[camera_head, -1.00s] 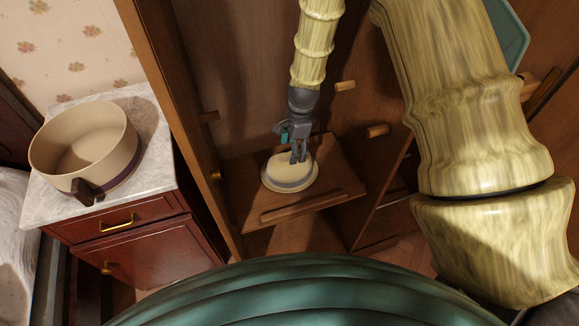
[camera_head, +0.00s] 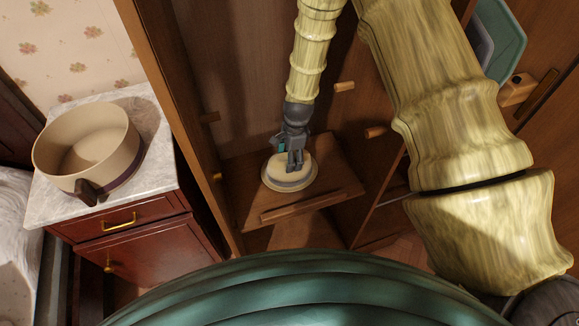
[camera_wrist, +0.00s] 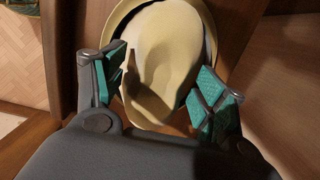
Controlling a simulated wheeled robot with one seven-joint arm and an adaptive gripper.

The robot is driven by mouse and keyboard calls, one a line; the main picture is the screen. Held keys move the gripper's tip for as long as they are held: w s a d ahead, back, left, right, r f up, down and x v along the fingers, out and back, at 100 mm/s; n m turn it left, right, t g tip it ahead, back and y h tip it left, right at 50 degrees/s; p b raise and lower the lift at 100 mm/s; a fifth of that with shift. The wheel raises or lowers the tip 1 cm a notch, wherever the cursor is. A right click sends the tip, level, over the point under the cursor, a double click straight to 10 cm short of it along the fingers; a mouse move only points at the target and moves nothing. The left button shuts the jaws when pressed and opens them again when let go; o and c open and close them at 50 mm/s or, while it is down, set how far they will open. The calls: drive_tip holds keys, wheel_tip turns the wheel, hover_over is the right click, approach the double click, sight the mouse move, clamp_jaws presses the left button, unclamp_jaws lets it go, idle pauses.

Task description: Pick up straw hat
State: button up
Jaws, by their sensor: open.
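The straw hat (camera_head: 286,181) is pale cream with a grey band and lies brim down on a wooden shelf (camera_head: 335,165) inside the wardrobe. In the wrist view the hat's crown (camera_wrist: 165,55) sits between my spread fingers, with the brim showing behind. My gripper (camera_head: 295,165) is over the hat, pointing down, and it also shows in the wrist view (camera_wrist: 158,95) with its teal pads apart on both sides of the crown. I cannot tell whether the pads touch the hat.
The wardrobe's side panel (camera_head: 185,120) stands close on the left, and wooden pegs (camera_head: 345,86) stick out near my arm. The shelf has a raised front lip (camera_head: 302,206). A beige pot (camera_head: 88,147) stands on the marble-topped nightstand (camera_head: 150,185) at left.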

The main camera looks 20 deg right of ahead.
drive_tip(key=shift+f, duration=0.2)
idle(0.3)
drive_tip(key=c, duration=1.4)
